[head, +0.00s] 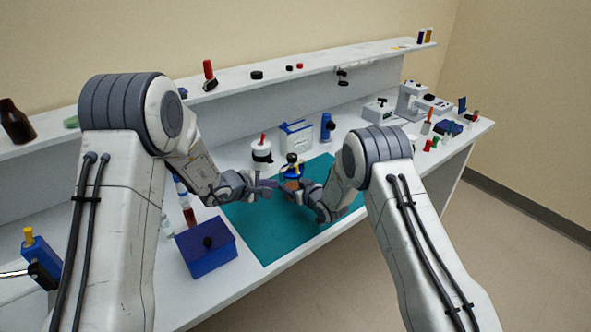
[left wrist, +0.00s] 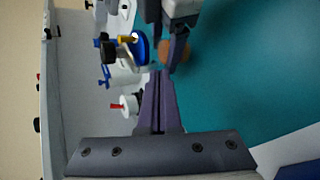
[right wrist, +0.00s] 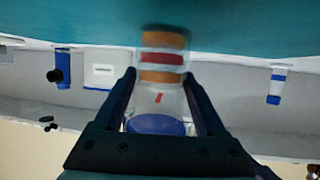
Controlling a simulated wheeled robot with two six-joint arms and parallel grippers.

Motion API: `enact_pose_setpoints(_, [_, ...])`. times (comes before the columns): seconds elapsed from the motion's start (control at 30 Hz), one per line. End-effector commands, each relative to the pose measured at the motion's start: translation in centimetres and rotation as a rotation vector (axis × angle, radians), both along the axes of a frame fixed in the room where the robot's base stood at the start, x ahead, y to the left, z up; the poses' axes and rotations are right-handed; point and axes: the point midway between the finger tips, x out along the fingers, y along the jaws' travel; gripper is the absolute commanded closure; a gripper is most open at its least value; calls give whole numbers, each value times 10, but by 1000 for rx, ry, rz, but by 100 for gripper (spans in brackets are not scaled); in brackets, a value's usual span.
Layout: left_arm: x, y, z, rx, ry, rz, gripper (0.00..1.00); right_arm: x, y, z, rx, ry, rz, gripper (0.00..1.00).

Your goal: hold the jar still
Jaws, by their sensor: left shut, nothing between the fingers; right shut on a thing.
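The jar (right wrist: 161,98) is clear, with orange and red bands and a blue lid. It stands between the fingers of my right gripper (right wrist: 161,95), which is shut on it. In the head view the jar (head: 291,184) is over the teal mat (head: 262,222), partly hidden by the gripper. My left gripper (head: 270,188) is shut and empty, just left of the jar. Its closed fingers show in the left wrist view (left wrist: 158,88), close to the jar and my right gripper. I cannot tell whether they touch the jar.
A white container with a red top (head: 262,152) stands behind my left gripper. A white and blue box (head: 297,137) stands behind the mat. The mat's front part is clear.

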Motion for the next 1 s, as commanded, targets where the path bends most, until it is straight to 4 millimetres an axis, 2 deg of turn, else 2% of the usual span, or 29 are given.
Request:
enact_pose_setpoints(0.33, [0,1,0,0,-2,0,100,-1,-1,-3,-2,8,-2,100])
enact_pose_setpoints(0.37, [0,1,1,0,-2,0,100,-1,-1,-3,-2,8,-2,19])
enact_pose_setpoints(0.4, [0,1,1,0,-2,0,100,-1,-1,-3,-2,8,-2,4])
enact_pose_setpoints(0.43, [0,1,1,0,-2,0,100,-1,-1,-3,-2,8,-2,0])
enact_pose_setpoints(0.77, [0,1,1,-1,-2,0,100,-5,-3,1,-2,5,-1,0])
enact_pose_setpoints(0.87, [0,1,1,-1,-2,0,100,-14,-8,6,-1,4,-1,0])
enact_pose_setpoints(1.0, [0,1,1,0,-2,0,100,-35,-19,15,-1,7,-3,0])
